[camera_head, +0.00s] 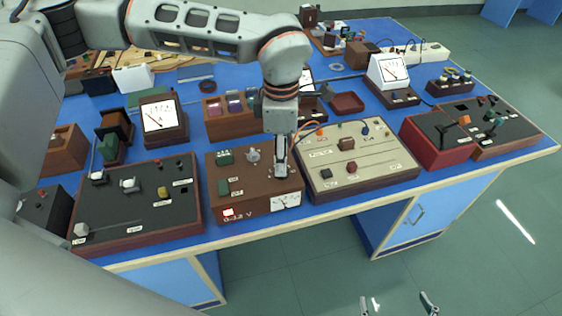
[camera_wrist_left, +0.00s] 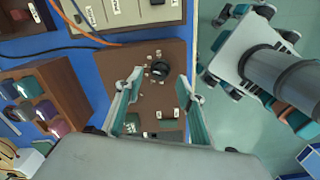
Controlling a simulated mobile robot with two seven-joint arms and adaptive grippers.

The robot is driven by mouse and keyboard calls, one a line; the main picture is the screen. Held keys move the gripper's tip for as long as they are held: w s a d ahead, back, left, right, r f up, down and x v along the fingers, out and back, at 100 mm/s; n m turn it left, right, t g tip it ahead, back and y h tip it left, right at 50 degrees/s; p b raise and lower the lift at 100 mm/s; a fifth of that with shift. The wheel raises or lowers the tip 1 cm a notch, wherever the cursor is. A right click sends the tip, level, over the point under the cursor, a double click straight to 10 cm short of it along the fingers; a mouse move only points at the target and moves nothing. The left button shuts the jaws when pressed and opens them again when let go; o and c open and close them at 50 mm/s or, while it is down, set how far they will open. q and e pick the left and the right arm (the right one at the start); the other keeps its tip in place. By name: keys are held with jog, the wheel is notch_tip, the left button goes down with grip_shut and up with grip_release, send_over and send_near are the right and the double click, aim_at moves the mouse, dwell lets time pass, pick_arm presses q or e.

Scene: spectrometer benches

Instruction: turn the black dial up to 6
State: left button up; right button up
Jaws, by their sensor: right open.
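The black dial (camera_wrist_left: 160,69) sits on top of a brown box (camera_head: 240,192) with a small meter (camera_head: 286,203) and a "V" label on its front. In the left wrist view, the dial appears between the tips of my left gripper (camera_wrist_left: 160,80), whose fingers are spread to either side. I cannot tell whether they touch it. In the head view my left gripper (camera_head: 281,160) points down over the box's right part and hides the dial; its number is not readable. My right gripper (camera_head: 397,300) is open and empty at the bottom edge, over the floor.
A black-topped box (camera_head: 140,212) stands left of the brown box. A cream panel (camera_head: 375,172) with wires stands close on its right. A rack of coloured pieces (camera_head: 230,117) and a white meter (camera_head: 160,117) stand behind. The aisle floor in front is free.

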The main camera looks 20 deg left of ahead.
pick_arm(q)
notch_tip(320, 180, up, 9)
dwell(0.3)
jog(key=shift+s+f, duration=0.1)
jog(key=shift+f, duration=0.05)
dwell(0.3)
